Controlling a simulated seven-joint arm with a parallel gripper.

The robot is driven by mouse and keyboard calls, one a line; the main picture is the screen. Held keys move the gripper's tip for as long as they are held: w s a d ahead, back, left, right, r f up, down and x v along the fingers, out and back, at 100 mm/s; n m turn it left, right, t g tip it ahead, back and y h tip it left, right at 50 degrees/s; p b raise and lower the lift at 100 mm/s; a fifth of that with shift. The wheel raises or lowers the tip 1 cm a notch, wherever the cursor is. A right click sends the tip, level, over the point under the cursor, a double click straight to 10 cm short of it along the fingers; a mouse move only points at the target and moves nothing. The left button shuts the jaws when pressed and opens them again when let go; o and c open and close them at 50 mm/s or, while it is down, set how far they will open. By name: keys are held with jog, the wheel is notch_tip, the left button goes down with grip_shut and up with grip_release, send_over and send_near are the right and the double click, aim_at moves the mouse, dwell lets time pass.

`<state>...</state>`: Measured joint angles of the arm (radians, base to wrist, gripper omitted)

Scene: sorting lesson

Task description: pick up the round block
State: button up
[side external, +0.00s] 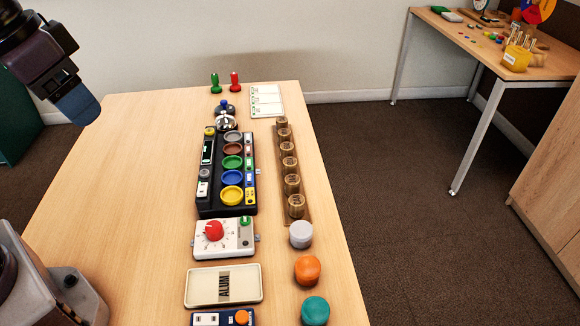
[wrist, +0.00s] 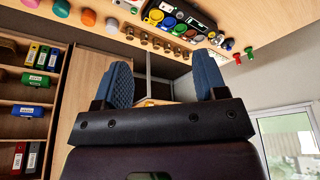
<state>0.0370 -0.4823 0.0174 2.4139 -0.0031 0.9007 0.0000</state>
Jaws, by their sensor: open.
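Three round blocks stand in a row at the table's near right edge: a pale grey one (side external: 301,235), an orange one (side external: 307,269) and a teal one (side external: 315,311). I cannot tell which is meant. In the wrist view the teal (wrist: 62,8), orange (wrist: 88,17) and grey (wrist: 112,24) ones show at the upper left. My gripper (wrist: 164,80) is open with nothing between its two blue fingers. In the side view my gripper (side external: 78,105) is at the upper left, raised and well away from the blocks; only one finger shows clearly.
A black tray with coloured round dishes (side external: 207,207) fills the table's middle. Beside it is a rack of wooden pegs (side external: 303,217). A dial box (side external: 240,248) and a labelled tray (side external: 196,299) stand nearer. The table's left side (side external: 140,190) is clear.

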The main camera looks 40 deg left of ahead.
jog(key=w+f+n+g, duration=0.1)
jog(key=w+f+g, duration=0.1)
jog(key=w, duration=0.8)
jog(key=n+g, duration=0.2)
jog(key=n, duration=1.1)
send_over(290, 161)
notch_tip(290, 161, down, 19)
jog(key=shift+s+a+f, duration=0.1)
jog(key=shift+s+a, duration=0.05)
jog(key=f+n, duration=0.2)
jog(key=f, duration=0.1)
jog(key=f+n, duration=0.1)
jog(key=f, duration=0.1)
jog(key=shift+w+d+f+n, duration=0.15)
jog(key=shift+w+d+n, duration=0.15)
jog(key=shift+w+d, duration=0.05)
jog(key=f, duration=0.5)
jog(key=shift+s+a+f, duration=0.1)
jog(key=shift+s+a, duration=0.15)
jog(key=c, duration=1)
